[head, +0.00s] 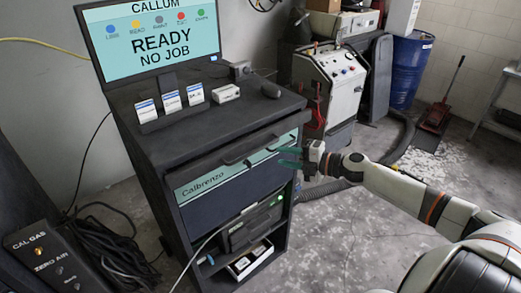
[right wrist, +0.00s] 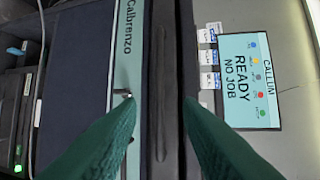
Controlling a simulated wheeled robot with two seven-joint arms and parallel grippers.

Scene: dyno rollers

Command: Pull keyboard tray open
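The dark cabinet (head: 215,120) has a thin black keyboard tray front (head: 205,165) just under its top, with a dark bar handle (head: 250,148) on it. My right gripper (head: 289,157) has green fingers and is at the right end of the cabinet front, near the tray. In the right wrist view the fingers are apart, so my right gripper (right wrist: 158,98) is open. The dark tray edge (right wrist: 163,40) runs between and beyond the fingers; contact cannot be told. My left gripper is not in view.
A teal drawer strip (head: 205,187) marked Calbrenzo lies under the tray. A monitor (head: 150,45) stands on the cabinet top. A wheeled machine (head: 330,85) and a blue drum (head: 410,70) stand behind.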

